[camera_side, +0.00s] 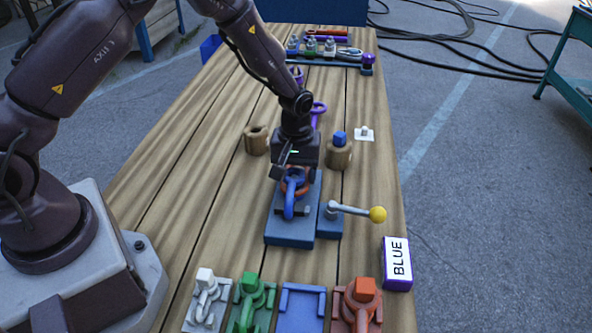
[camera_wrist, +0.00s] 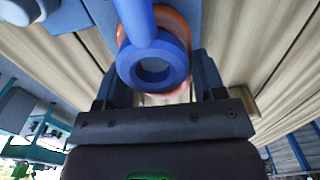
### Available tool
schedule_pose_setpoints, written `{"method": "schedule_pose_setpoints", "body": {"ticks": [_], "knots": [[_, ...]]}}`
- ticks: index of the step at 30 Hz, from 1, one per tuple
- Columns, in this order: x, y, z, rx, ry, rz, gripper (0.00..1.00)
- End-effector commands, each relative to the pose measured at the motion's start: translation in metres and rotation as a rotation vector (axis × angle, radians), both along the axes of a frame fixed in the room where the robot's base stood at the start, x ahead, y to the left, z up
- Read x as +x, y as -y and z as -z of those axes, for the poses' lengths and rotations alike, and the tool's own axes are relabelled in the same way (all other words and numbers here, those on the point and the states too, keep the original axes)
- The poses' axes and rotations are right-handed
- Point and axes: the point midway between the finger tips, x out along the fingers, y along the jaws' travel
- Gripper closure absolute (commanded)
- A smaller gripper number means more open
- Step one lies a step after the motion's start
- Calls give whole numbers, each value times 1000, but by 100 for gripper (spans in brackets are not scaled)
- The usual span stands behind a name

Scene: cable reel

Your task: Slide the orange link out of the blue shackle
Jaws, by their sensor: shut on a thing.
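The blue shackle (camera_side: 289,207) stands on a blue fixture block (camera_side: 288,240) in the middle of the bench. Its round eye (camera_wrist: 152,68) faces the camera in the wrist view. The orange link (camera_side: 303,187) sits behind the shackle, partly hidden by it and by my gripper. In the wrist view, the link's orange rim (camera_wrist: 181,30) shows around the shackle's eye. My gripper (camera_wrist: 160,88) has one finger on each side of the link and is shut on it. The exact contact and the threading of link through shackle are hidden.
A lever with a yellow knob (camera_side: 377,214) sticks out right of the fixture. Wooden cylinders (camera_side: 256,140) and (camera_side: 339,153) stand behind. A "BLUE" sign (camera_side: 397,264) is at the right edge. White, green and red pieces (camera_side: 358,302) flank an empty blue tray (camera_side: 301,308) in front.

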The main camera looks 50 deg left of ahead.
Motion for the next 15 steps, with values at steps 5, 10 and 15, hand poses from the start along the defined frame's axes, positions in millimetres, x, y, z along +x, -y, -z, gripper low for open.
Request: {"method": "schedule_pose_setpoints", "body": {"ticks": [5,10,15], "knots": [[0,0,-2,0,1,0,74],[5,-5,-2,1,2,-1,75],[12,-12,-2,1,1,-2,75]]}}
